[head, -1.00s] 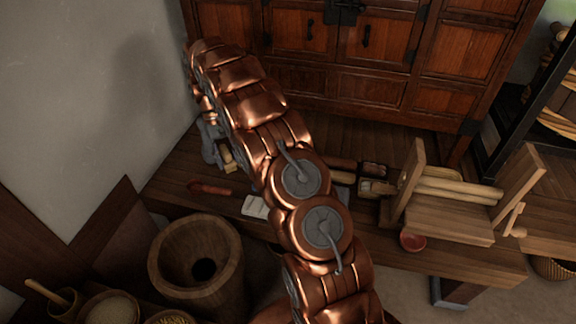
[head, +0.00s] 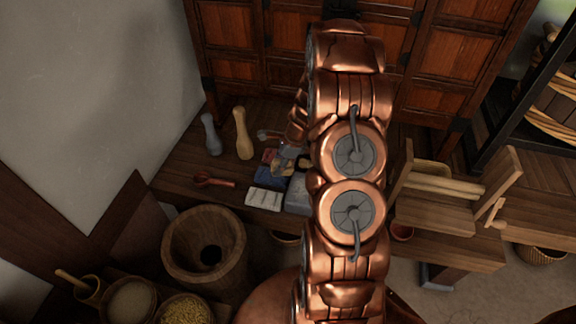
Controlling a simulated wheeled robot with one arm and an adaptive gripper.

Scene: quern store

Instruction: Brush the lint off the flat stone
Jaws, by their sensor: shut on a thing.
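My gripper (head: 289,152) hangs from the copper arm over the middle of the bench, its grey fingers shut on a small tan thing (head: 287,168), probably the brush. Most of it is hidden by the fingers. Just below, a grey flat stone (head: 298,196) lies on the bench, its right part hidden behind my arm. A blue-grey block (head: 271,178) lies to its left, close under the held thing. I cannot tell whether the held thing touches either. I cannot make out lint at this size.
A white segmented block (head: 263,198) and a red tool (head: 214,182) lie left of the stone. Grey (head: 210,134) and wooden (head: 243,135) pestle-like pieces stand at the back left. A wooden frame (head: 440,200) stands to the right. A large wooden mortar (head: 180,245) is in front.

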